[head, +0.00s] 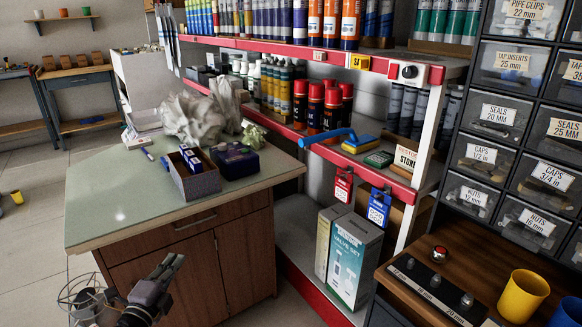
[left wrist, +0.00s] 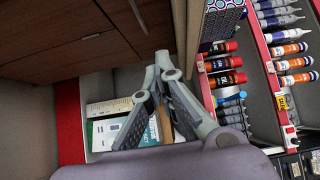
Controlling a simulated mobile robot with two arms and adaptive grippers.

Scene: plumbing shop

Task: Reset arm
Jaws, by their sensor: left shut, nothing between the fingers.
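My left gripper (head: 174,264) is low at the bottom left of the head view, in front of the wooden cabinet (head: 190,262) under the green-topped counter. It is empty. In the left wrist view its fingers (left wrist: 161,66) come together at the tips, shut with nothing between them. It hangs clear of the counter, below the level of its top. My right gripper shows in neither view.
The counter top (head: 115,195) holds a box (head: 195,180), crumpled plastic and papers. A red-edged shelf (head: 350,165) with bottles and a blue-handled tool is right of it. Valve boxes (head: 350,262) stand on the low shelf. Drawers and yellow cup (head: 522,295) are at right.

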